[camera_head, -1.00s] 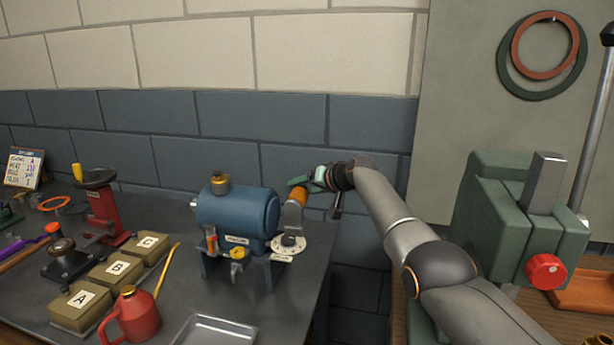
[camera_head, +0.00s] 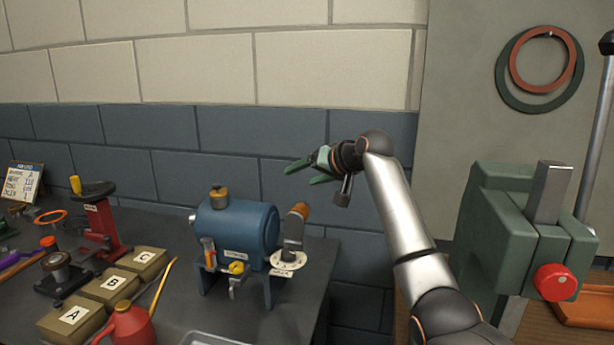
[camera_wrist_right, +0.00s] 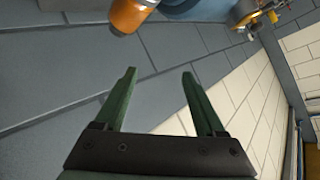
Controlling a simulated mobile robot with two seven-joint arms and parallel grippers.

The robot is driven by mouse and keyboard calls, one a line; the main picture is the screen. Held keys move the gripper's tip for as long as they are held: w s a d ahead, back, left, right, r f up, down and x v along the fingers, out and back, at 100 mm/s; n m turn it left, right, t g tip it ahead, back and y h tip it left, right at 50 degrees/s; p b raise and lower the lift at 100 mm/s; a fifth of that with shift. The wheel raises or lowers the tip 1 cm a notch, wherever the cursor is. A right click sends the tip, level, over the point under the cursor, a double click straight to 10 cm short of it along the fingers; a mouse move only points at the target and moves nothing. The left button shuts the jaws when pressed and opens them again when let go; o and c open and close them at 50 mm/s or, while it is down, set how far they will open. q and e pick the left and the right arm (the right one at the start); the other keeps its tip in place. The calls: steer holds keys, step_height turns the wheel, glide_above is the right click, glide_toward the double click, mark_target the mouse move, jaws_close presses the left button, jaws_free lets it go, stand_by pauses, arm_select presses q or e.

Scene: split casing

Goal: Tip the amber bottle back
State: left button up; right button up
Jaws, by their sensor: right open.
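The amber bottle (camera_head: 300,211) shows as an orange end above a grey holder at the right end of the blue casing (camera_head: 238,232). It leans slightly right, above a white dial (camera_head: 288,261). My right gripper (camera_head: 292,173) is open and empty, above the bottle and apart from it, with its green fingers pointing left. In the right wrist view, the orange bottle end (camera_wrist_right: 130,14) is at the top edge, beyond the open fingertips (camera_wrist_right: 160,72). Much of the bottle is cut off there. My left gripper is not in view.
Boxes marked A (camera_head: 72,318), B (camera_head: 110,286) and C (camera_head: 143,262), a red oil can (camera_head: 130,326) and a red stand (camera_head: 103,226) are on the bench at left. A green machine (camera_head: 510,225) stands at right. The wall is behind my gripper.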

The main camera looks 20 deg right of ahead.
steer(key=s+a+r+b, duration=0.1)
steer(key=s+a+r, duration=0.1)
steer(key=s, duration=0.5)
steer(key=shift+s+a+r, duration=0.2)
steer(key=shift+r, duration=0.5)
